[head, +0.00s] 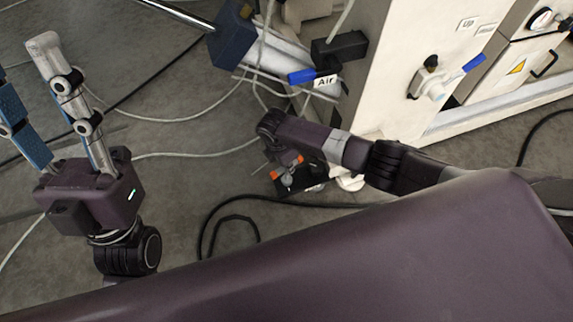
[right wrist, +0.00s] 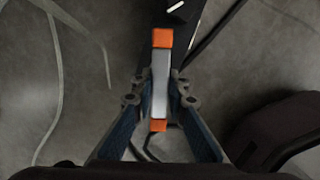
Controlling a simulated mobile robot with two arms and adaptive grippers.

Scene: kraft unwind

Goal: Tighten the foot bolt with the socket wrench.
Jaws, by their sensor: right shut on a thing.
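My left gripper (head: 42,108) stands at the left of the head view. Its fingers point up the picture, wide apart, with nothing between them. My right gripper (right wrist: 158,105) is shut on a grey bar with orange ends, which I take to be the socket wrench (right wrist: 160,75). The orange ends of the wrench (head: 275,175) also show below my right wrist in the head view, low near the floor beside the machine's base. A whitish machine foot (head: 350,183) shows partly behind my right arm. I cannot make out the foot bolt or whether the wrench touches it.
A cream machine cabinet (head: 385,60) with a blue-handled valve (head: 470,65) stands at the upper right. An "Air" label (head: 325,81) hangs by a blue fitting. A black cable (head: 245,198) and pale hoses (head: 190,118) cross the grey floor.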

